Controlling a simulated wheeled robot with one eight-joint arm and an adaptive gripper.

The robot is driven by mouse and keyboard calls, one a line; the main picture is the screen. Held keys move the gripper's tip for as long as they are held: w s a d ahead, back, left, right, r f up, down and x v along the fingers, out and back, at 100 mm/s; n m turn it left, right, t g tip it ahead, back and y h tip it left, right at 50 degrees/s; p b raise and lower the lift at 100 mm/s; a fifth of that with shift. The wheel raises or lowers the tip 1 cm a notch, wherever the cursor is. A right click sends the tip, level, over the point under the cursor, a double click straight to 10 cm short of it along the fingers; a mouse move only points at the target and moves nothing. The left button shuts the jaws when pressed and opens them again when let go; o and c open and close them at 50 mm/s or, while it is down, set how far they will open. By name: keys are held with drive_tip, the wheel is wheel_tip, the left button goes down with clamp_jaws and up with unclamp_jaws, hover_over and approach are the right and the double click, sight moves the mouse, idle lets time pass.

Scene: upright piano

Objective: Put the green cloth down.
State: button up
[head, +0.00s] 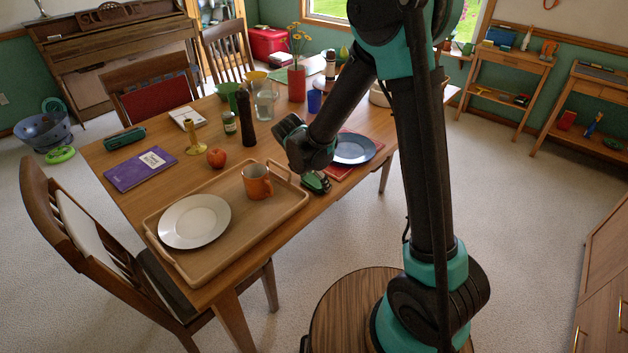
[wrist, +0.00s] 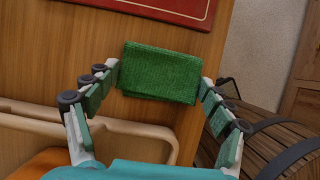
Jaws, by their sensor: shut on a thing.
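The green cloth (wrist: 160,72) is a folded, knitted-looking rectangle. In the wrist view it sits between the fingertips of my gripper (wrist: 160,78), which is shut on it from both sides. In the head view the cloth (head: 316,182) shows small and dark green at the end of my gripper (head: 314,176), over the near edge of the table (head: 262,292). It is between the tray and the red placemat. I cannot tell whether the cloth touches the tabletop.
A wooden tray (head: 186,272) with a white plate (head: 194,221) and an orange mug (head: 257,181) is to the left. A red placemat (head: 373,143) with a blue plate (head: 353,149) is to the right. An apple (head: 216,158) and candlestick (head: 193,140) stand behind the tray.

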drive_tip(key=shift+f, duration=0.15)
drive_tip(key=o, duration=1.3)
drive_tip(key=v, duration=1.2)
drive_tip(key=s+d+f+m+y, duration=0.1)
drive_tip(key=s+d+m, duration=0.3)
drive_tip(key=d+m, duration=1)
drive_tip(key=s+d+f+m, duration=0.1)
drive_tip(key=s+d+m, duration=0.2)
drive_tip(key=d+m, duration=0.1)
drive_tip(key=s+d+f+m+y, duration=0.1)
drive_tip(key=s+d+f+m, duration=0.1)
drive_tip(key=s+d+m, duration=0.2)
drive_tip(key=s+d+f+m, duration=0.2)
drive_tip(key=s+d+m, duration=0.2)
drive_tip(key=d+m, duration=0.1)
drive_tip(key=shift+m+t+y, duration=0.3)
drive_tip(key=shift+m+y, duration=0.1)
drive_tip(key=shift+m, duration=0.3)
